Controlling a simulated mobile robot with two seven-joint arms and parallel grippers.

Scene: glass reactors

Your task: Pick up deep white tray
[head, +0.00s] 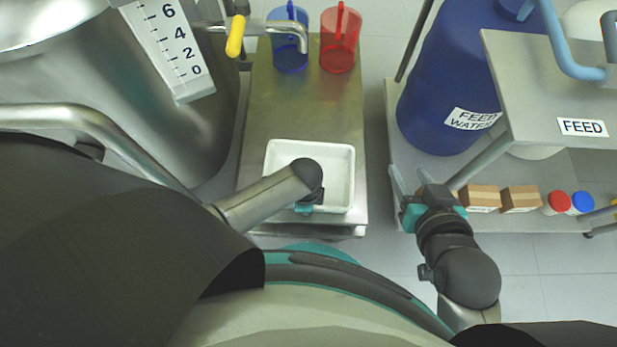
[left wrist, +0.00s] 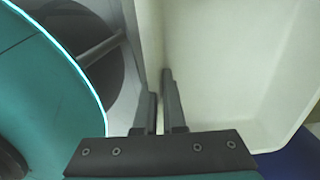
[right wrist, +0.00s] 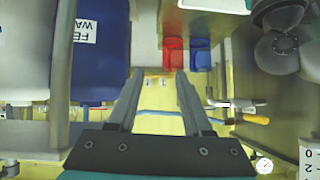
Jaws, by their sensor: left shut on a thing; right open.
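The deep white tray (head: 340,165) sits near the front of a steel table in the head view. It fills the right part of the left wrist view (left wrist: 225,60). My left gripper (left wrist: 160,100) is shut on the tray's near wall, one finger on each side of it; in the head view my arm hides the fingers. The tray looks empty where its inside shows. My right gripper (head: 402,182) is open and empty, to the right of the table in the head view. Its parted fingers show in the right wrist view (right wrist: 157,95).
A blue jug (head: 290,45) and a red jug (head: 340,45) stand at the table's (head: 265,105) far end. A tap with a yellow handle (head: 236,36) hangs over it. A blue drum (head: 440,90), small boxes (head: 481,197) and a red-lidded jar (head: 556,202) are at the right. A steel vessel stands left.

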